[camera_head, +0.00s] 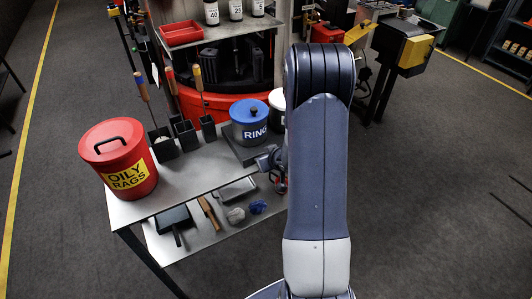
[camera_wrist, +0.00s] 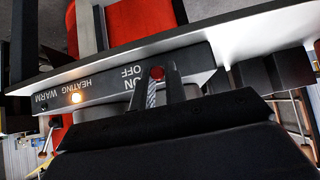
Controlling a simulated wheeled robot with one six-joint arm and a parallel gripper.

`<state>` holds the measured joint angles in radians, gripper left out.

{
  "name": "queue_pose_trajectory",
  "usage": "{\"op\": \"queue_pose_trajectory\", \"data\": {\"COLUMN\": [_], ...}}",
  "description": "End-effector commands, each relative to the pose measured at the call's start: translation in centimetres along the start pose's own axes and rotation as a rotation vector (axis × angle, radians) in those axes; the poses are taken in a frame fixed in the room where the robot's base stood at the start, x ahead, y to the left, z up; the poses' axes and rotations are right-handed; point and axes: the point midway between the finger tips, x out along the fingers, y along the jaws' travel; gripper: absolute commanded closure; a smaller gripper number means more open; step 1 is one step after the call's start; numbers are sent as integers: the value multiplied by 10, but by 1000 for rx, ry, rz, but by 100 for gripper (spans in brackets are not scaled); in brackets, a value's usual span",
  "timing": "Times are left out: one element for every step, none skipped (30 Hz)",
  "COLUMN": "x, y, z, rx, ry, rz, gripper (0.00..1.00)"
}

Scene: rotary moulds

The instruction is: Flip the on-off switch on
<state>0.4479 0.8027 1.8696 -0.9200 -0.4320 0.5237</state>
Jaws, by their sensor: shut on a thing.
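The on-off switch (camera_wrist: 157,72) shows in the wrist view as a small red tip, beside upside-down ON and OFF lettering on a dark panel (camera_wrist: 195,62). My gripper (camera_wrist: 160,78) reaches up from below, with one finger on each side of the switch, and is shut on it. The fingers partly cover the switch, so I cannot tell which way it is set. In the head view my gripper (camera_head: 279,182) is at the bench's right edge, partly behind my arm; the switch is hidden there.
A blue RING pot (camera_head: 250,122) stands on a dark flat unit on the bench (camera_head: 190,178). A red OILY RAGS bin (camera_head: 118,160) and black holders (camera_head: 186,134) with tools stand left of it. Brushes and rags lie on the lower shelf. Open floor is at the right.

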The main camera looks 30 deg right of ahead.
Motion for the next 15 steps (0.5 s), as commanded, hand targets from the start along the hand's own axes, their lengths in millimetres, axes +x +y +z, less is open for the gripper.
{"op": "queue_pose_trajectory", "data": {"x": [-2,-2,-1,-1,-1,-1,0,0,0,0,0,0,0,0,0], "y": [0,0,0,0,0,0,0,0,0,0,0,0,0,0,0], "z": [-2,-2,-2,-2,-2,-1,-1,-1,-1,-1,-1,0,0,0,0], "rx": [0,1,1,1,1,1,1,1,1,1,1,1,1,1,1], "ry": [-11,-15,-20,-23,-25,-28,-30,-31,-33,-33,-34,-34,-34,-34,-34], "rz": [0,0,0,0,0,0,0,0,0,0,0,0,0,0,0], "gripper": [100,100,100,100,100,100,100,100,100,100,100,100,100,100,100]}}
